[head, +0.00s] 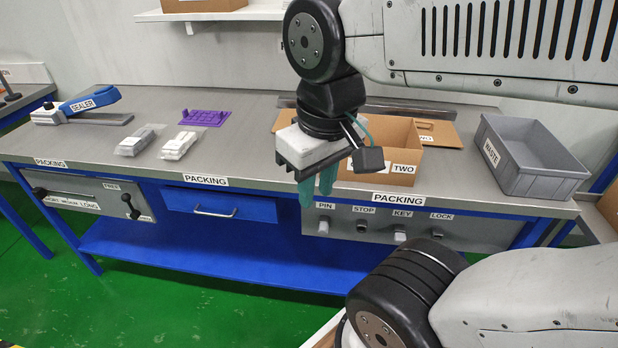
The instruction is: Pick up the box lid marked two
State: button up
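A flat brown cardboard piece (446,135), which looks like the lid, lies on the bench just behind and to the right of an open cardboard box. It has a dark slot and a partly hidden label ending in "O", so I cannot read its full mark. The open box (405,168) carries a "TWO" label on its front and is partly hidden by my arm. My gripper (317,190) points down in front of the box's left side, apart from the lid. Its two teal fingers look close together with nothing seen between them; I cannot tell the opening.
A grey waste bin (530,158) stands right of the lid. A blue sealer (90,101), two wrapped packs (160,141) and a purple tray (203,117) are on the left of the grey bench (225,150). The bench centre is clear. Knobs (400,235) line its front.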

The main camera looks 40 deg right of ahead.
aim_at(436, 133)
jog(key=z, duration=1.65)
